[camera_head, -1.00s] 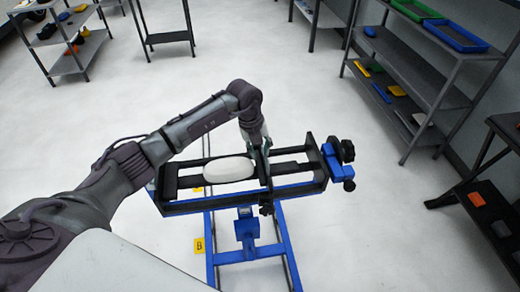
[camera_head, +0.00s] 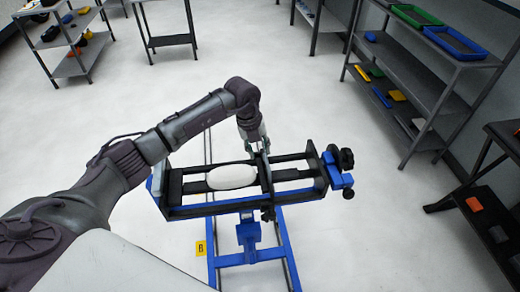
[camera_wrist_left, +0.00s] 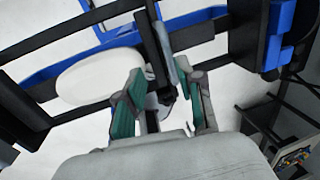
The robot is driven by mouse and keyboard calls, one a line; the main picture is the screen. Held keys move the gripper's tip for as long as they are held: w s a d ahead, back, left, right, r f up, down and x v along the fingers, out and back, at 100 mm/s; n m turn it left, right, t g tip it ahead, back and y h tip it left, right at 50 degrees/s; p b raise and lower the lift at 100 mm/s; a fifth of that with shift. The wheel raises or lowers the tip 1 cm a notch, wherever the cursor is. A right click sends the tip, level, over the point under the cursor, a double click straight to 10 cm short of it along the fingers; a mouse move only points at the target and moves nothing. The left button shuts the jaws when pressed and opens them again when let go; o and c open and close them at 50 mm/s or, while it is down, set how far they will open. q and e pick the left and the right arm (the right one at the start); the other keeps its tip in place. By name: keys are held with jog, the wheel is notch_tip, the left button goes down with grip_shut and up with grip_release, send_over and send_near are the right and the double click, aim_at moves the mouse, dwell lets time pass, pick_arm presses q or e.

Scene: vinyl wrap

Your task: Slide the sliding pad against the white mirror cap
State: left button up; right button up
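The white mirror cap (camera_head: 232,177) is a smooth oval lying on the black rails of a stand; it also shows in the wrist view (camera_wrist_left: 100,76). The dark sliding pad (camera_head: 266,177) is an upright piece across the rails, just right of the cap; in the wrist view the pad (camera_wrist_left: 160,50) stands close to the cap's right edge. Whether they touch is unclear. My left gripper (camera_head: 258,150) is at the pad's far end. My right gripper is out of view.
The stand has a blue frame (camera_head: 247,236) and a blue block with black knobs (camera_head: 338,168) at its right end. The rails right of the pad are clear. Shelves (camera_head: 425,75) with trays stand at the right; the floor around is mostly open.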

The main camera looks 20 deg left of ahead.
pick_arm(q)
notch_tip(320, 180, up, 11)
jog(key=s+a+p, duration=0.1)
jog(key=a+p, duration=0.1)
jog(key=p, duration=0.3)
dwell(0.8)
jog(key=shift+s+r, duration=0.1)
jog(key=shift+r, duration=0.05)
dwell(0.3)
notch_tip(320, 180, up, 12)
jog(key=s+a, duration=0.1)
jog(key=shift+s+a, duration=0.15)
jog(key=shift+a, duration=0.25)
jog(key=shift+f, duration=0.2)
